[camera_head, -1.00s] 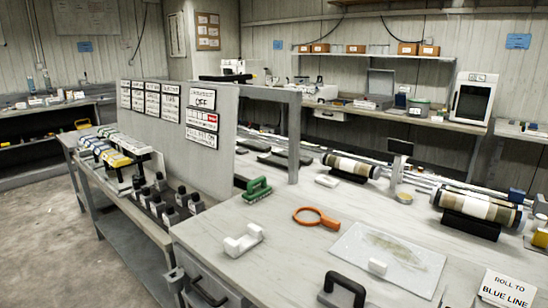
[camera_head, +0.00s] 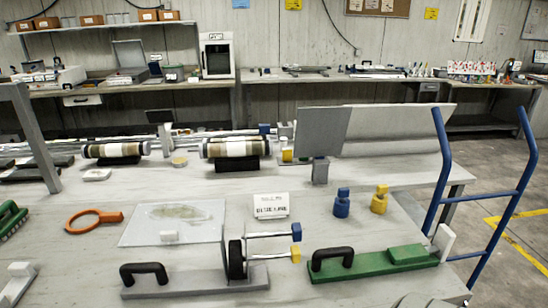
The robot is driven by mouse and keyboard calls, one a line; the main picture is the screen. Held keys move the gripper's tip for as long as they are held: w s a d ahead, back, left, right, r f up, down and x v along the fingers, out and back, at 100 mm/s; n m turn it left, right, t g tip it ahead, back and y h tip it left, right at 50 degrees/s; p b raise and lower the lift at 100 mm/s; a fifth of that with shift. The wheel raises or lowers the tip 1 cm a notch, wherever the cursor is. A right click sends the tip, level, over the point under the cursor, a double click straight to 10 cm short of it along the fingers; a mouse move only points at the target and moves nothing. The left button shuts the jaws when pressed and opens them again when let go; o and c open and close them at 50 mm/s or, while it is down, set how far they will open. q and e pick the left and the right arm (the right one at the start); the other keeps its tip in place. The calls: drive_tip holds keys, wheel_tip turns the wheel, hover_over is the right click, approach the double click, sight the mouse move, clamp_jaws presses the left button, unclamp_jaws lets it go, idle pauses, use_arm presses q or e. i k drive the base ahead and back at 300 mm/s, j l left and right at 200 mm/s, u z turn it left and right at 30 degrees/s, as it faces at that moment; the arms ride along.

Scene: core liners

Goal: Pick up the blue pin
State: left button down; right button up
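The blue pin (camera_head: 342,204) stands upright on the pale bench top, right of the middle of the head view. A similar yellow pin (camera_head: 379,200) stands just to its right, a small gap apart. Neither of my grippers shows in the head view, so their state is hidden.
A grey panel on a post (camera_head: 321,140) stands behind the blue pin. A green base with a black handle (camera_head: 372,261) lies in front. A grey fixture with blue- and yellow-tipped rods (camera_head: 235,262) is front left. A blue-railed cart (camera_head: 485,193) stands right. A sign (camera_head: 271,206) stands left.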

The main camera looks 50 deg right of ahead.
sight(344, 193)
drive_tip(key=z, duration=0.45)
drive_tip(key=l+z, duration=0.15)
drive_tip(key=z, duration=0.35)
drive_tip(key=l+z, duration=0.1)
drive_tip(key=z, duration=0.35)
drive_tip(key=l+z, duration=0.1)
drive_tip(key=z, duration=0.35)
drive_tip(key=u, duration=2.7)
drive_tip(key=z, duration=2.6)
drive_tip(key=l+u, duration=0.25)
drive_tip(key=l, duration=0.2)
